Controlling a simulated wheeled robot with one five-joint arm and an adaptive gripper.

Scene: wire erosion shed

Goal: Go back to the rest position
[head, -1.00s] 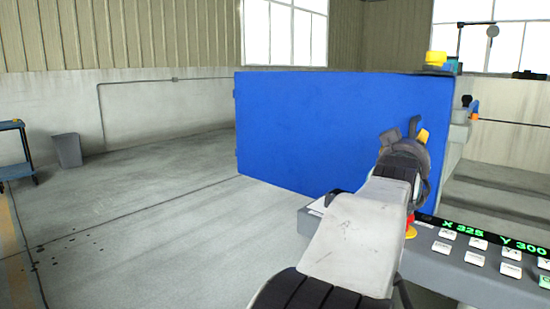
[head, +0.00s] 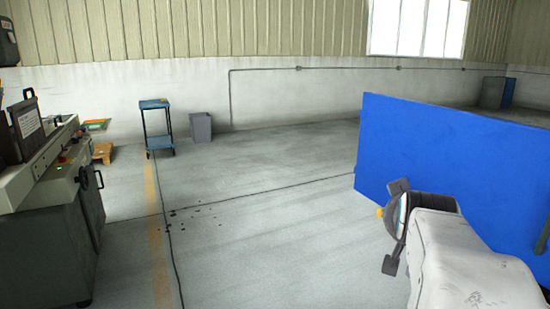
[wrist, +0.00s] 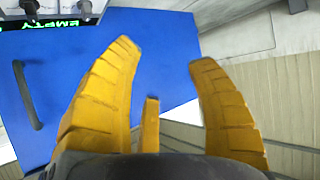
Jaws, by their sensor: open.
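My gripper (wrist: 164,55) is open in the wrist view. Its two yellow ribbed fingers stand apart, with nothing between them but the blue panel behind. A short yellow piece shows between the finger bases. In the head view my gripper (head: 390,226) is at the lower right, at the end of my pale arm, in the air in front of the blue panel (head: 440,150). Its fingers are mostly hidden there. The blue panel also fills the middle of the wrist view (wrist: 62,75), with a dark handle (wrist: 27,95) at its left.
A grey machine (head: 45,250) stands at the left edge. A blue trolley (head: 156,128) and a grey bin (head: 200,127) are by the back wall. A display with green characters (wrist: 55,25) shows upside down in the wrist view.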

